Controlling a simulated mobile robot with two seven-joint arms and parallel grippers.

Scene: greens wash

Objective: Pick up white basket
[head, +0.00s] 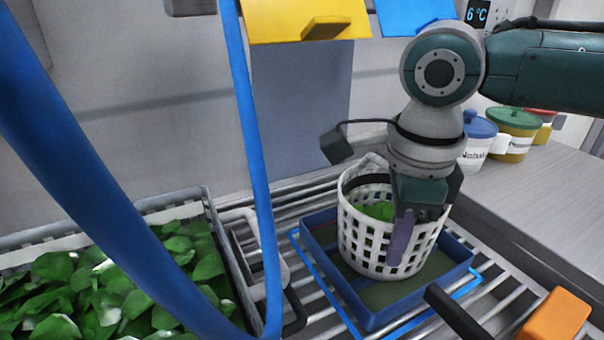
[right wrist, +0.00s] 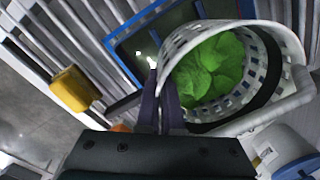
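The white basket (head: 365,235) is a round, slotted tub with green leaves (head: 378,210) inside. It stands upright in a shallow blue tray (head: 375,318) on a metal rack. The right wrist view looks into the basket (right wrist: 272,45) and its leaves (right wrist: 210,68) from above. My right gripper (head: 402,238) points down at the basket's near wall. In the right wrist view, its fingers (right wrist: 160,100) are close together with the basket's rim running between them. The fingertip on the inner side is partly hidden in the head view. My left gripper is not in view.
A bin of leaves (head: 90,285) is at the left. A blue hose (head: 255,150) hangs across the front. An orange block (head: 555,318) with a black handle lies at the lower right. Lidded containers (head: 513,130) stand on the right counter. Yellow (head: 305,18) and blue panels hang above.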

